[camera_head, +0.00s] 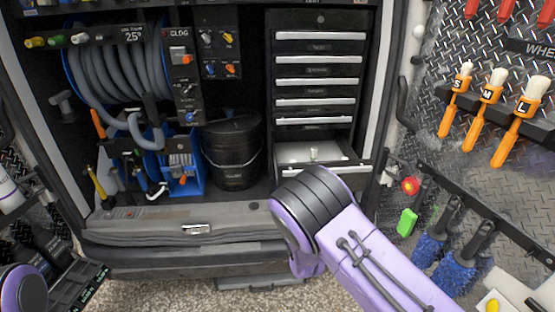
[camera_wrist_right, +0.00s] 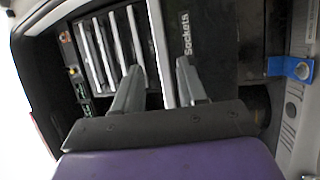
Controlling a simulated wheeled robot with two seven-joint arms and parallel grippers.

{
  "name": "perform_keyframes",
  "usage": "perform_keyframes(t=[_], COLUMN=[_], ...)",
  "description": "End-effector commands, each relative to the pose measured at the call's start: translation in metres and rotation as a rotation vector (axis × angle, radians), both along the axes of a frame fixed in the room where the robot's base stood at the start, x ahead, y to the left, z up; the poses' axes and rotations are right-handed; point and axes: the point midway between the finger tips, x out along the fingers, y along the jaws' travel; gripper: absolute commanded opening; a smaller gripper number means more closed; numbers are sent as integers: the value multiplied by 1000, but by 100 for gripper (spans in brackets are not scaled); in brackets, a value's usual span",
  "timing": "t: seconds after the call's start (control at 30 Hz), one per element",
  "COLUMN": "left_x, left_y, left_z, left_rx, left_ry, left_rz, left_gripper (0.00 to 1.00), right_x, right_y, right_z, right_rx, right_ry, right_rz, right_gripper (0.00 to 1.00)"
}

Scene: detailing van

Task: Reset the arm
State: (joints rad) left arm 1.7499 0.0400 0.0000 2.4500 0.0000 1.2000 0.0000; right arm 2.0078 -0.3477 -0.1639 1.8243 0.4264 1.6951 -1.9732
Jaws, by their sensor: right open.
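My right arm (camera_head: 350,240), purple with black bands, reaches in from the lower right of the head view, its bent joint in front of the van's rear opening. Its gripper is hidden there. Whether the fingers touch a drawer cannot be told. A purple part of my left arm (camera_head: 22,290) shows at the lower left; my left gripper is out of view.
The drawer stack (camera_head: 318,68) has its bottom drawer (camera_head: 290,168) pulled out, with a small pale item (camera_head: 314,153) inside. A black bucket (camera_head: 230,150) and hose reel (camera_head: 118,65) stand left. Brushes (camera_head: 490,105) hang on the right door.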

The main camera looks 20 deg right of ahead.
Motion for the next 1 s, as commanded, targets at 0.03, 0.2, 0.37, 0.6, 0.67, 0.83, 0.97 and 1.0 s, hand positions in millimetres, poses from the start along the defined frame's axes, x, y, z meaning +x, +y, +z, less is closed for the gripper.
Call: perform_keyframes(t=[0.03, 0.2, 0.37, 0.6, 0.67, 0.83, 0.97, 1.0], left_x=[0, 0, 0, 0, 0, 0, 0, 0], left_y=[0, 0, 0, 0, 0, 0, 0, 0], left_z=[0, 0, 0, 0, 0, 0, 0, 0], left_rx=[0, 0, 0, 0, 0, 0, 0, 0], left_ry=[0, 0, 0, 0, 0, 0, 0, 0], left_rz=[0, 0, 0, 0, 0, 0, 0, 0], left_gripper=[43, 43, 43, 43, 43, 43, 43, 43], right_x=[0, 2, -19, -173, -221, -329, -364, -368], right_y=[0, 1, 6, 6, 13, 32, 37, 37], right_z=[0, -3, -50, -185, -207, -233, -239, -241], right_rx=[0, 130, 588, 1406, 1536, 1678, 1687, 1686], right_ry=[0, -81, -164, -107, -86, 16, 46, 46], right_rz=[0, 40, 148, -193, -338, -651, -747, -759], right_gripper=[41, 41, 41, 41, 41, 41, 41, 41])
